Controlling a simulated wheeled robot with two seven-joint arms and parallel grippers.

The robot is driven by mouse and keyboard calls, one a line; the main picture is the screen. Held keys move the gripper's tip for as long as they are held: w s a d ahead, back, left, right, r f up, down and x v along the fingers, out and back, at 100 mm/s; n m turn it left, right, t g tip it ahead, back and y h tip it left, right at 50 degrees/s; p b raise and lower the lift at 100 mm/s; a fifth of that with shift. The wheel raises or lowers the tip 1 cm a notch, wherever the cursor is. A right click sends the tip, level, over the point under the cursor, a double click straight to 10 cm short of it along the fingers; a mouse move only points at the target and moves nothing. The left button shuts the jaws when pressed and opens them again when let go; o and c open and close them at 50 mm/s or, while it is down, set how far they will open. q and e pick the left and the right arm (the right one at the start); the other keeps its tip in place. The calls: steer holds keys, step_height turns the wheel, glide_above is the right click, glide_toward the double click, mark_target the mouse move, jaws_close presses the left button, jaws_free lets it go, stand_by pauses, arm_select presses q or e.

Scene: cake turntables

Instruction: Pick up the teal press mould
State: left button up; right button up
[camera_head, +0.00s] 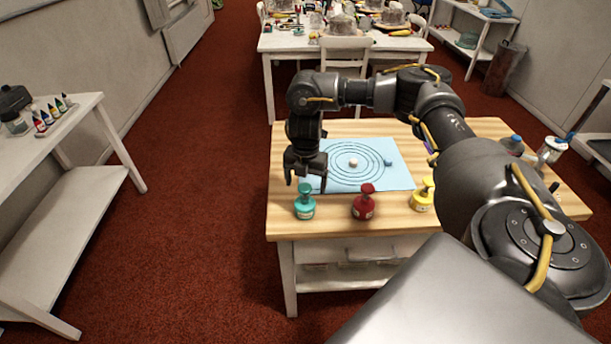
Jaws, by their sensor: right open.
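The teal press mould (305,204) stands upright at the front left corner of the wooden table. My right gripper (306,186) is just above and behind it, pointing down with its fingers apart. I cannot tell whether a finger touches the mould's knob. A red press mould (363,204) stands to the right of the teal one, and a yellow press mould (421,197) stands further right, close to my right arm. My left gripper is not in view.
A blue mat (395,176) with dark rings lies on the wooden table (333,222), with a small white ball (353,162) and a blue piece (388,162) on it. Jars (551,150) stand at the right end. A white side table (75,118) with small bottles is at the left.

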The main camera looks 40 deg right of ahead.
mark_target(305, 196)
steer(key=shift+s+a+f, duration=0.1)
steer(key=shift+f, duration=0.15)
step_height(305, 196, down, 4)
steer(key=shift+s+a+r+p, duration=0.15)
steer(key=shift+r+p, duration=0.05)
steer(key=shift+p, duration=0.65)
steer(key=shift+f, duration=0.55)
steer(key=c, duration=1.2)
